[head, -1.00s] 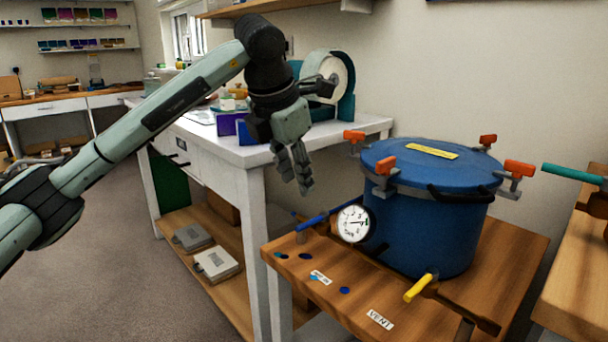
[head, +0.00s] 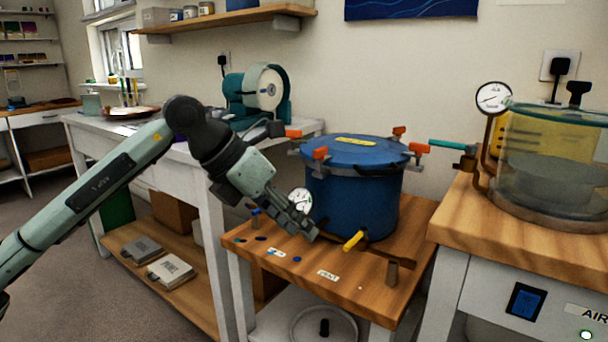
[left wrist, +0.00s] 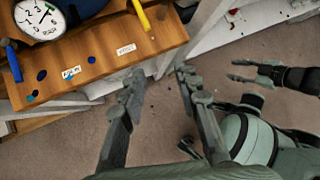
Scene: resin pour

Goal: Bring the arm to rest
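My left gripper (head: 308,232) is in front of the blue pressure pot (head: 350,200) in the head view, pointing down and to the right. It partly covers the pot's round gauge (head: 299,201). In the left wrist view my left gripper (left wrist: 158,76) has its two fingers apart with nothing between them. My right gripper (left wrist: 236,71) shows at the right of the left wrist view, its fingers apart and nothing seen between them. It is not in the head view.
The pot stands on a wooden stand (head: 345,285) with a yellow valve handle (head: 353,241) at its front. A glass chamber (head: 555,160) stands on a bench at right. A white table (head: 205,175) is behind my left arm. The floor (left wrist: 60,155) below is open.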

